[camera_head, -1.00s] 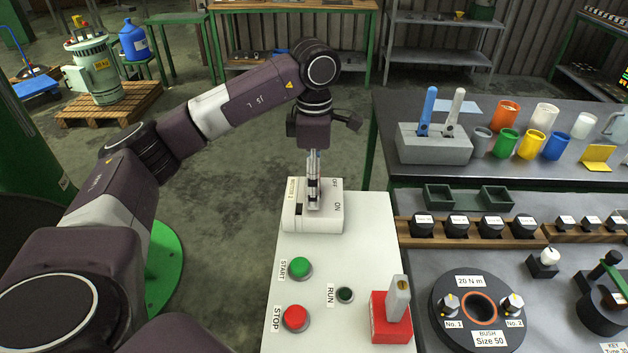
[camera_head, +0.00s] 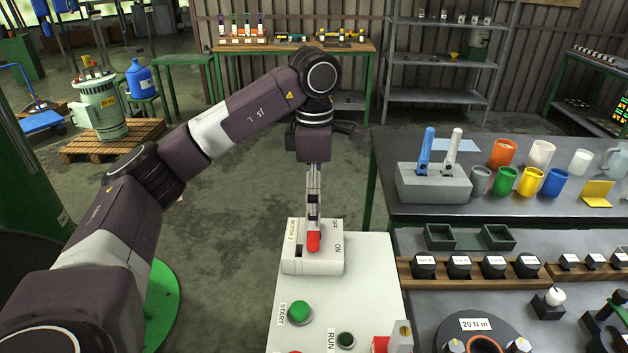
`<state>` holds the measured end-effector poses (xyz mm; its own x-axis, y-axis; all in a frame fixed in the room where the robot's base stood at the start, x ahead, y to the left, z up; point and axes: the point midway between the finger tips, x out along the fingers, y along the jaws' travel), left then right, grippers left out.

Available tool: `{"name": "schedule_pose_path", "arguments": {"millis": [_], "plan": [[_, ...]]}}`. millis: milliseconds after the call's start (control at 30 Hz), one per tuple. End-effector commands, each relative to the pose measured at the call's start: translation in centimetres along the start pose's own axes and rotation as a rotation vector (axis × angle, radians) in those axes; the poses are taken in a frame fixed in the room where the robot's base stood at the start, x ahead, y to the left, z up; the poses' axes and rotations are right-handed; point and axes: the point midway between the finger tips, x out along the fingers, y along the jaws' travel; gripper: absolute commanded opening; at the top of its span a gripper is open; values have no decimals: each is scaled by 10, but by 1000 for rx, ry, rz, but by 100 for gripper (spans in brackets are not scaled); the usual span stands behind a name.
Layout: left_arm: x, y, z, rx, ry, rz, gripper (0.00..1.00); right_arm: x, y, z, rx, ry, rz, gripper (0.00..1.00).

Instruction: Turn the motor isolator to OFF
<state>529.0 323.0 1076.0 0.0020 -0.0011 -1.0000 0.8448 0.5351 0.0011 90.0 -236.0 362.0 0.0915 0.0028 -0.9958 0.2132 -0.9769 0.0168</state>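The motor isolator (camera_head: 330,264) is a white box at the far end of the light panel, in the head view. It carries a "MOTOR 2" label at its left and the words "OFF" and "ON" along its right, OFF farther from me. A red handle (camera_head: 313,243) shows on its top, between the two words. My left gripper (camera_head: 313,226) points down at the isolator, with its fingertips at the handle's upper end. The fingers look close together and are seen edge-on; whether they grip or touch the handle is unclear. My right gripper is not in view.
The panel (camera_head: 365,275) has a green START button (camera_head: 299,312), a RUN lamp (camera_head: 345,340) and a red-based switch at the front. To the right, a bench holds a grey block (camera_head: 433,184) with two levers, coloured cups and a black fixture. Open floor lies behind the panel.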

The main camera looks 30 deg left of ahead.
Motion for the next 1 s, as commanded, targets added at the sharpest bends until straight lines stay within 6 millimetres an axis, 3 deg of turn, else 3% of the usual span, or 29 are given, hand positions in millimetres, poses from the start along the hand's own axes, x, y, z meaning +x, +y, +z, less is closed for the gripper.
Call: {"name": "schedule_pose_path", "arguments": {"millis": [133,400,1000], "plan": [[-26,1,0,-3,0,5,97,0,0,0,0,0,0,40],[-53,1,-1,-3,1,1,97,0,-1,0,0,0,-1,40],[-59,0,-1,-3,2,-1,97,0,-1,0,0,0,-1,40]]}}
